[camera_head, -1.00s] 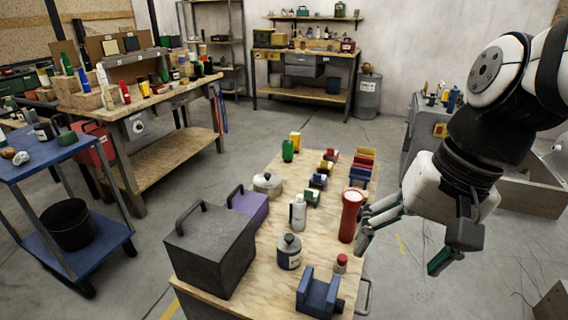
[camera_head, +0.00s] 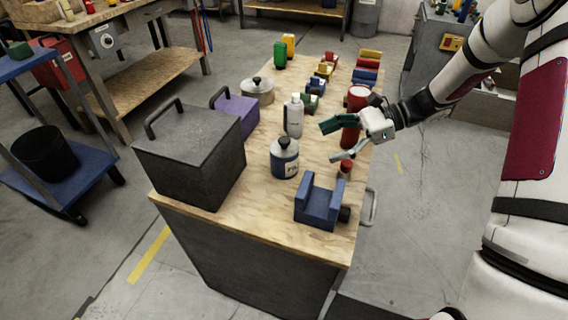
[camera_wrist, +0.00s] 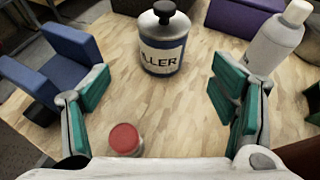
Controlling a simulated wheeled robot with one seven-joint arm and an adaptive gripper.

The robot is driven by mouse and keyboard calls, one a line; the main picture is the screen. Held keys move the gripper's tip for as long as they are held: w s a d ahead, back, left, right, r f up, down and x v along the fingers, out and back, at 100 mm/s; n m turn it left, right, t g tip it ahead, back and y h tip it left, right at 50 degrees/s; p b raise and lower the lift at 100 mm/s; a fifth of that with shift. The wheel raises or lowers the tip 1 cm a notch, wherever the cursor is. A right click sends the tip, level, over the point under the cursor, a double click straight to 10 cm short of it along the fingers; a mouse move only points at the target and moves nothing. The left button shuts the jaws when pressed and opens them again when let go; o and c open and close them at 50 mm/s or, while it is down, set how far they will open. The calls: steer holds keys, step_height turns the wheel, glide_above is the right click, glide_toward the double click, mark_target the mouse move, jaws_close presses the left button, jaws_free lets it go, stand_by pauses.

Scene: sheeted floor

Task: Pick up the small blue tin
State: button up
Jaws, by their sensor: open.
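The small blue tin (camera_head: 285,163) stands upright on the wooden bench top. It has a grey shoulder, a black knob cap and a pale label, partly readable as "LLER" in the wrist view (camera_wrist: 162,48). My gripper (camera_head: 330,142) is open and empty, to the right of the tin and apart from it. In the wrist view, the green-padded fingers of my gripper (camera_wrist: 160,88) are spread wide, with the tin beyond them and between their directions. Nothing hides the tin in either view.
A white bottle (camera_head: 293,117) stands just behind the tin. A blue V-shaped block (camera_head: 320,207) is in front, and a red-capped jar (camera_head: 344,169) is near my gripper. A dark metal box (camera_head: 190,160) fills the left; bare wood (camera_head: 250,195) lies between.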

mark_target(286, 159)
steer(key=shift+w+f, duration=0.25)
steer(key=shift+f, duration=0.2)
steer(key=shift+a+f+m, duration=0.15)
steer(key=shift+a+m, duration=0.05)
steer(key=shift+m, duration=0.1)
steer(key=b+x, duration=0.2)
steer(key=x, duration=0.9)
steer(key=shift+s+a+b, duration=0.1)
steer(key=shift+a+b, duration=0.2)
steer(key=c, duration=1.6)
